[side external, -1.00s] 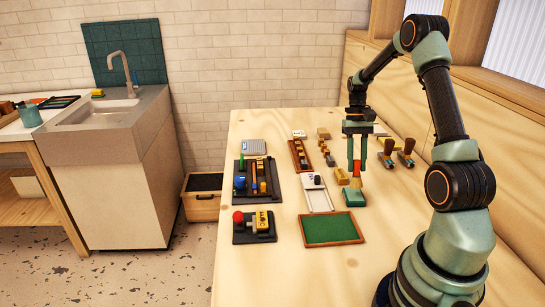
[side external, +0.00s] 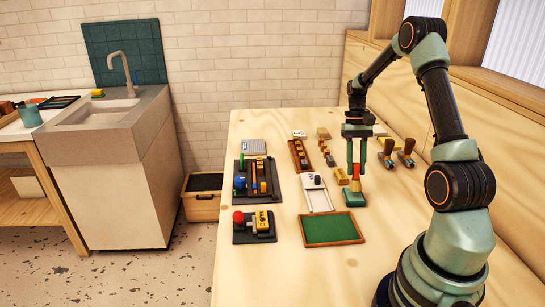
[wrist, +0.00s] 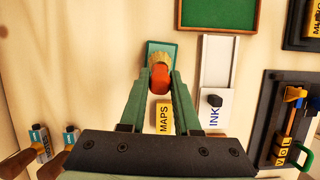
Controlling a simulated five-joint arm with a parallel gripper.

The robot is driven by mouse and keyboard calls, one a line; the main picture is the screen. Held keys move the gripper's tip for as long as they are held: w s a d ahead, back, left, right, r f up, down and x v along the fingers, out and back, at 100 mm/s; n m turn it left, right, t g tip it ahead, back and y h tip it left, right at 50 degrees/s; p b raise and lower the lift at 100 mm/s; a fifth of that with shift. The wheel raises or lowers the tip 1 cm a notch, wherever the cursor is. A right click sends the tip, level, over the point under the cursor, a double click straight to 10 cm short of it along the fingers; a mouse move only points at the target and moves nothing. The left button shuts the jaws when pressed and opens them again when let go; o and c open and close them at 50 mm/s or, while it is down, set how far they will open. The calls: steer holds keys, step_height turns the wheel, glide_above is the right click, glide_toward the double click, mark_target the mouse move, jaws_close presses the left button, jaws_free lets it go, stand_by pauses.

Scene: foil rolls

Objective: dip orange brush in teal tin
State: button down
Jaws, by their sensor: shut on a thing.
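My gripper (side external: 357,172) is shut on the orange brush (side external: 357,171), which hangs bristles down between the fingers. The brush (wrist: 160,77) also shows in the wrist view, with pale bristles at its tip. The teal tin (side external: 354,199) is a small block-like box on the table, directly below the brush. In the wrist view the tin (wrist: 152,47) lies behind the bristles, which overlap it. The bristle tips appear at or just above its top; I cannot tell if they touch. In the wrist view my gripper (wrist: 160,84) partly hides the brush.
A yellow MAPS block (wrist: 164,117) stands close beside the tin. A white INK tray (side external: 318,193) lies to the left, and a green board (side external: 331,229) in front. Two wooden-handled tools (side external: 397,152) lie to the right. Dark trays (side external: 254,227) occupy the left side.

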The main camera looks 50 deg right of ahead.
steer(key=shift+f, duration=0.6)
stand_by(1.3)
steer(key=shift+r, duration=3.6)
steer(key=w+a+r+n+h, duration=0.1)
steer(key=a+n, duration=0.2)
steer(key=a, duration=0.6)
steer(key=w+a+r+n+h, duration=0.1)
steer(key=w+a+r+n, duration=0.1)
steer(key=a, duration=0.7)
steer(key=w+a+r+n+g, duration=0.1)
steer(key=a+n, duration=0.3)
steer(key=a, duration=0.5)
steer(key=shift+w+a+r+n+h, duration=0.3)
steer(key=shift+w+a+n+h, duration=0.05)
steer(key=shift+a+n+h, duration=0.05)
